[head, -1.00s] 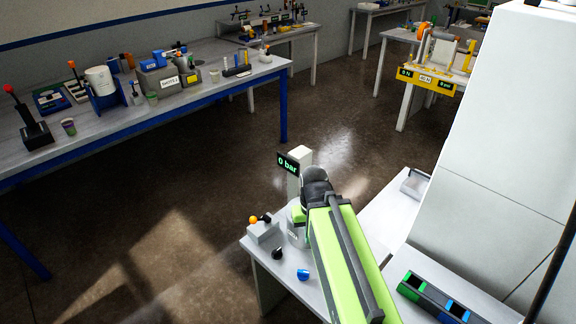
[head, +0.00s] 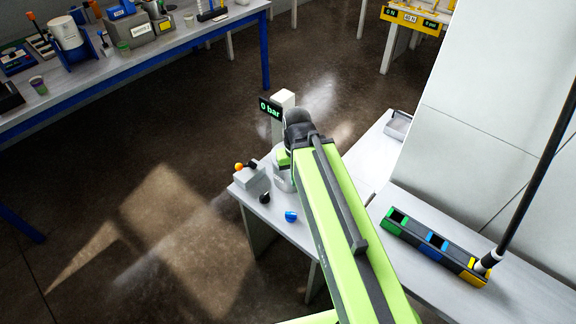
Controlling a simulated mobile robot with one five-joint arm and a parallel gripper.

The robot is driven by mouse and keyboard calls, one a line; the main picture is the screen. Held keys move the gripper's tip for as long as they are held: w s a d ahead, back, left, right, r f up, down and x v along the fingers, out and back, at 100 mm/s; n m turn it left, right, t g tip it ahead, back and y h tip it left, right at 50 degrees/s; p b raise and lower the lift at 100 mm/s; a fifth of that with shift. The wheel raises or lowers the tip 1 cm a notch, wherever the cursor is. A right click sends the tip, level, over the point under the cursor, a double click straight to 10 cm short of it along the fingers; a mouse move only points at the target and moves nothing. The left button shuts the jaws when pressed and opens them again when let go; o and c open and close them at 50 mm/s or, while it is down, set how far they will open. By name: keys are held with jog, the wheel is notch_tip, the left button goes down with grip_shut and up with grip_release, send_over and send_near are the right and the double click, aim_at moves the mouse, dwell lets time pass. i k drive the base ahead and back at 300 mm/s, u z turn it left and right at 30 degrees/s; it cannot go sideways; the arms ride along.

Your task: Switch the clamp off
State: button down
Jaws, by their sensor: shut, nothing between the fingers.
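On the near white table, a small grey box (head: 250,180) carries an orange ball knob (head: 239,167) and a dark part beside it; I cannot tell whether it is the clamp's switch. Behind it a white post (head: 284,101) bears a black display (head: 270,108) with green text "0 bar". A grey round body (head: 283,182) stands at the table's edge, partly covered by my green arm. My arm reaches over the table from the bottom, and its dark wrist end is close to the post. My gripper's fingers are hidden behind the arm.
A black cap-like piece (head: 265,198) and a blue one (head: 291,216) lie on the near table. To the right is a rack (head: 436,248) with green, blue and yellow sections, beside a white cabinet wall. A blue-framed bench (head: 165,69) stands at the back left. Open floor lies left.

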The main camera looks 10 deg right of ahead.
aim_at(290, 217)
jog(key=z, duration=0.2)
jog(key=k, duration=1.5)
jog(key=u, duration=1.45)
jog(key=i, duration=1.05)
jog(key=z, duration=0.05)
